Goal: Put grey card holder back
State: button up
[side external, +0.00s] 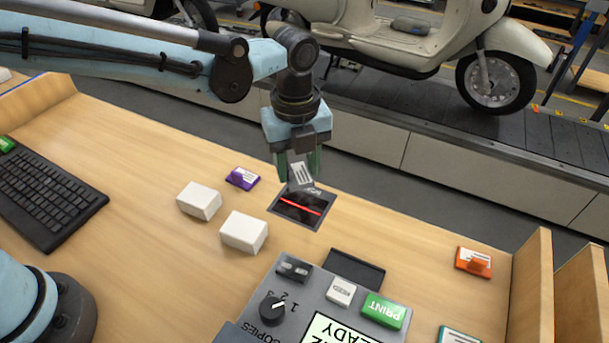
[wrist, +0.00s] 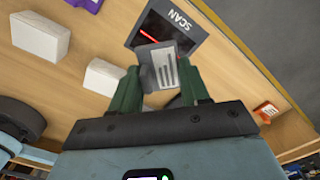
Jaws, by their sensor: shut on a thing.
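My gripper (side external: 300,162) is shut on a grey card holder (side external: 302,177) with a white barcode label. The holder is above the far edge of the black scan window (side external: 301,207), which shows a red line. In the wrist view the grey card holder (wrist: 158,72) sits between the green fingers of my gripper (wrist: 160,85), its label facing the camera. The scan window (wrist: 150,30), marked SCAN, lies behind it in that view. I cannot tell whether the holder touches the window.
A purple holder (side external: 243,178) and two white blocks (side external: 200,200) (side external: 244,232) lie left of the window. A printer console (side external: 330,310) is in front. An orange holder (side external: 474,261) lies at right by wooden dividers (side external: 532,285). A keyboard (side external: 45,190) is far left.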

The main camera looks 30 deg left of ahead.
jog(key=s+a+r+n, duration=0.3)
jog(key=s+a+n, duration=0.3)
jog(key=a+n, duration=0.4)
jog(key=m, duration=0.1)
send_over(212, 170)
notch_tip(212, 170, down, 6)
jog(key=shift+s+d+f, duration=0.15)
jog(key=shift+f, duration=2.15)
jog(key=shift+f, duration=0.15)
jog(key=o, duration=1)
